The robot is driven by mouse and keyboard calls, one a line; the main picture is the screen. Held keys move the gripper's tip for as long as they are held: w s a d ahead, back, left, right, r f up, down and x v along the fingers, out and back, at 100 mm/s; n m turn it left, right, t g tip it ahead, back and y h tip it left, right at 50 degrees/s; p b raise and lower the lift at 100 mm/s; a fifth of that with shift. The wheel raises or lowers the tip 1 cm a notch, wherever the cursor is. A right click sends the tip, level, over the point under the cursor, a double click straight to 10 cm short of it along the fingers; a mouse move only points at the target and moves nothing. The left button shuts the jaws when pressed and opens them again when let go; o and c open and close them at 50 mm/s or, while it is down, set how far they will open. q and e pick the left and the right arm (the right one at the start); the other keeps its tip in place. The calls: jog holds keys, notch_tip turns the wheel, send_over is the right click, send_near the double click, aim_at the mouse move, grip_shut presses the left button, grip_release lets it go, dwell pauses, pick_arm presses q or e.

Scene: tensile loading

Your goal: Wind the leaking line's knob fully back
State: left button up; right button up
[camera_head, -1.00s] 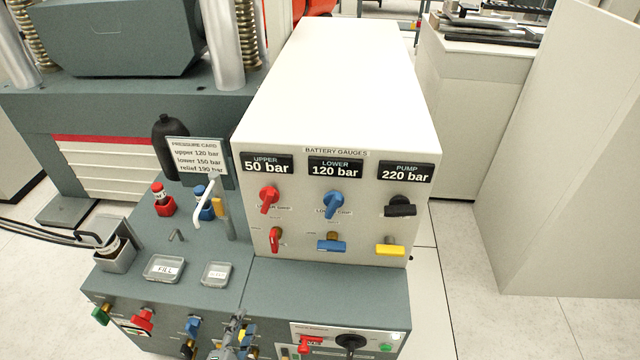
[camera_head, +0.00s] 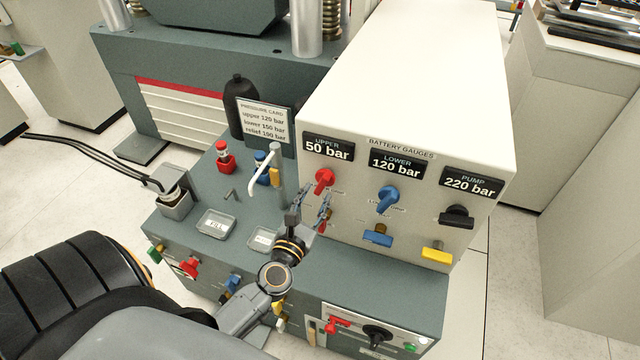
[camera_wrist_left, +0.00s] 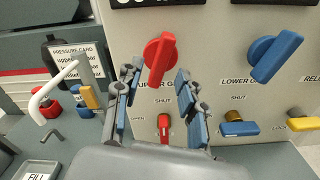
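The gauge panel of the white box carries a red upper knob (camera_head: 323,180), a blue lower knob (camera_head: 388,198) and a black pump knob (camera_head: 457,216). The gauges read upper 50 bar (camera_head: 328,147), lower 120 bar (camera_head: 397,163) and pump 220 bar (camera_head: 473,183). My left gripper (camera_head: 311,207) is open in front of the panel, below the red knob. In the left wrist view the red knob (camera_wrist_left: 158,57) stands ahead, between the spread fingertips (camera_wrist_left: 158,85) and apart from them. A small red lever (camera_wrist_left: 164,126) shows lower between the fingers. My right gripper is not in view.
A pressure card (camera_head: 262,120) reads upper 120, lower 150, relief 190 bar. A white-handled lever (camera_head: 262,163) stands left of the gripper. Blue (camera_head: 377,236) and yellow (camera_head: 437,252) levers sit below the other knobs. Trays (camera_head: 215,224) lie on the console top.

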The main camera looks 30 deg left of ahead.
aim_at(320, 188)
pick_arm(q)
jog(key=shift+x, duration=1.7)
grip_shut()
jog(key=shift+m+p, duration=0.35)
jog(key=shift+m, duration=0.05)
